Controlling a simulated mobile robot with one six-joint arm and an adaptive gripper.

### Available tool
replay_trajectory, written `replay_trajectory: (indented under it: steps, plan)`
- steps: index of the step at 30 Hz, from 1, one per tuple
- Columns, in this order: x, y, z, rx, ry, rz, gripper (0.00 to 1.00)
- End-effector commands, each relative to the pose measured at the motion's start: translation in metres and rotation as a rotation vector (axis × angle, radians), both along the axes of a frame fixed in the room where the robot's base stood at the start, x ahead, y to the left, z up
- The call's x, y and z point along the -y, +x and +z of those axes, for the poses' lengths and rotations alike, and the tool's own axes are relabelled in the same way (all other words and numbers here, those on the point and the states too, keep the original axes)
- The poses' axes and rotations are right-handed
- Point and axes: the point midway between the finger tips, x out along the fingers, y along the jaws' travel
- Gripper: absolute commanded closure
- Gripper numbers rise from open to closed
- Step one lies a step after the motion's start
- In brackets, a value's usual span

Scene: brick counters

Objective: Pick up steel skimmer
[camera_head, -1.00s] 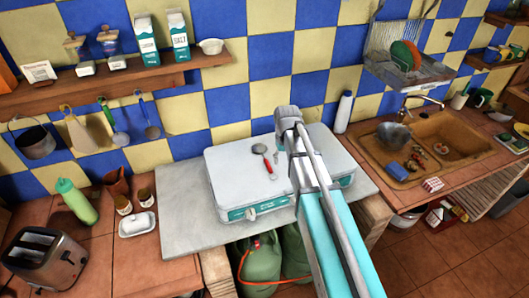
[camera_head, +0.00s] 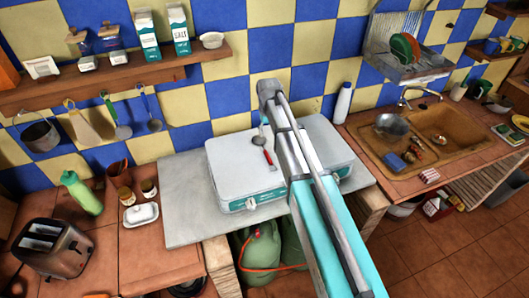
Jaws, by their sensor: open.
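A skimmer-like utensil with a grey round head and red handle (camera_head: 262,145) lies on the white stove top (camera_head: 231,172), left of my arm. Its head points to the back left and its handle towards the front right. My gripper (camera_head: 264,128) is mostly hidden behind my arm; a small grey part of it shows just above the utensil's head. It is open and holds nothing that I can see. Whether it touches the utensil cannot be told.
Hanging on the wall at left are a pan (camera_head: 40,135) and several utensils, one blue-handled (camera_head: 151,112). A white bottle (camera_head: 342,103) stands behind the stove, right of my arm. The grey slab (camera_head: 185,205) left of the stove is clear.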

Motion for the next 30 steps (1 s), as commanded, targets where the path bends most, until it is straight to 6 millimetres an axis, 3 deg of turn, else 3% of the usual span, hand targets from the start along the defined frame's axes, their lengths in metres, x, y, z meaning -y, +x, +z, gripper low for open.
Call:
replay_trajectory:
  steps: [30]
  plan:
    - [0.000, 0.000, -0.077, 0.000, 0.000, 0.000, 0.34]
